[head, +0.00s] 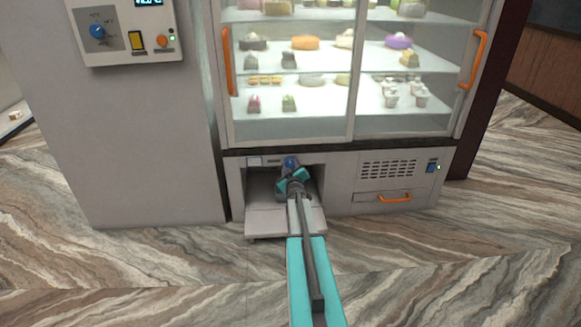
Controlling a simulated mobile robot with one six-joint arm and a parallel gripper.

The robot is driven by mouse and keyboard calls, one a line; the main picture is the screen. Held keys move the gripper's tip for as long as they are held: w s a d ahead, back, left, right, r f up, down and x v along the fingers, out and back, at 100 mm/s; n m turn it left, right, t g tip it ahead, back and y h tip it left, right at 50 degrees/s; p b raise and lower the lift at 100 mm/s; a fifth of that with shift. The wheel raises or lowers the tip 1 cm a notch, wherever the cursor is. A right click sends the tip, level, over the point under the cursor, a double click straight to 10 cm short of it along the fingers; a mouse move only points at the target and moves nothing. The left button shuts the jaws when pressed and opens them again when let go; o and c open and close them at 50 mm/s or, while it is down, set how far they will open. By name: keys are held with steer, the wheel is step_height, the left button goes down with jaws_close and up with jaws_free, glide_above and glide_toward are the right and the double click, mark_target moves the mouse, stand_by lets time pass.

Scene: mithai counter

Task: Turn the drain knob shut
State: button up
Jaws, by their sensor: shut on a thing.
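The drain knob (290,161) is a small blue knob inside the open recess at the bottom left of the display case. My gripper (291,176) is at the knob, just below and in front of it in the head view, and is shut on it. The fingers and wrist hide the knob's lower part, so its exact turn angle cannot be read. My arm reaches in from the bottom of the picture.
An open flap (262,222) juts out below the recess. A vent and a drawer with an orange handle (395,198) lie to the right. The glass case (285,115) of sweets stands above. A control panel (127,35) is at upper left. The marble floor in front is clear.

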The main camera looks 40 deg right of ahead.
steer(key=o, duration=1)
steer(key=shift+o, duration=0.2)
steer(key=shift+a, duration=0.1)
steer(key=p+v, duration=0.3)
steer(key=v, duration=1)
steer(key=shift+s+a, duration=0.15)
steer(key=shift+s, duration=0.1)
steer(key=shift+r, duration=0.15)
